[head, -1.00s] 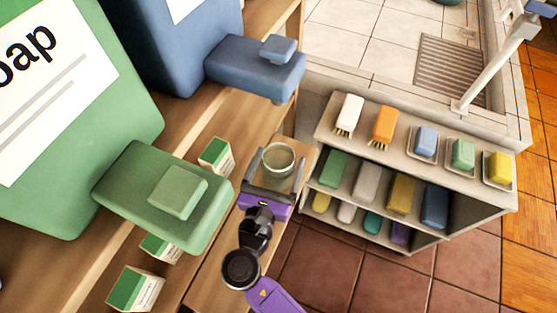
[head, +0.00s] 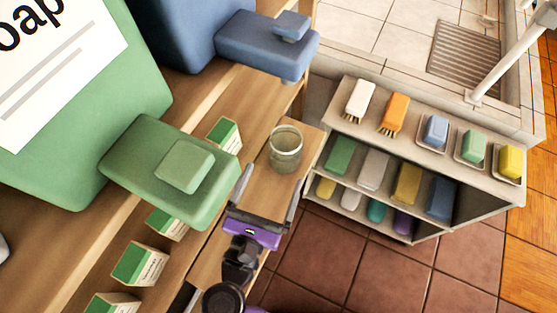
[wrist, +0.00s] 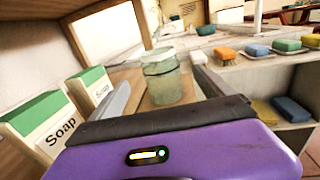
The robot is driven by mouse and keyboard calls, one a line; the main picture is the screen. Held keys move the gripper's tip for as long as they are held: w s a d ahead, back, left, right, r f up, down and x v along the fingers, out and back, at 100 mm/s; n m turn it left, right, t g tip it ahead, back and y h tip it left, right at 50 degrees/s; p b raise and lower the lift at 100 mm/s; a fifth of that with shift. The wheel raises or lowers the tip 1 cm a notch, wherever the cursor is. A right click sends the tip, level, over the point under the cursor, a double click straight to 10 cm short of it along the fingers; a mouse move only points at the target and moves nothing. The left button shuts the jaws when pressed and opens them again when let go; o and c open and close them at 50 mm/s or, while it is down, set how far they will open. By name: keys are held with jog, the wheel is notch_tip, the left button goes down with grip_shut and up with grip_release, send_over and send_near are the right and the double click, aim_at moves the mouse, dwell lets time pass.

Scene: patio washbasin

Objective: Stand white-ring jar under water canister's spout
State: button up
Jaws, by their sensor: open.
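A clear glass jar (head: 285,152) stands upright near the end of the lower wooden ledge. In the wrist view the jar (wrist: 163,82) shows straight ahead, with a pale band around its upper part. The blue canister (head: 175,30) is at the top, its label cut off. Its spout (head: 262,52) juts out above the ledge; in the head picture the jar appears below the spout's outer end, with a gap between. My gripper (head: 273,180) is open and empty, just short of the jar, its fingers pointing toward it.
A green soap canister (head: 90,110) with a broad green spout (head: 165,175) overhangs the left. Several green-white soap boxes (head: 140,265) line the ledge. A shelf unit (head: 440,140) with brushes and soaps stands right of the jar. Tiled floor lies in front.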

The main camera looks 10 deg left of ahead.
jog(key=shift+v, duration=1.05)
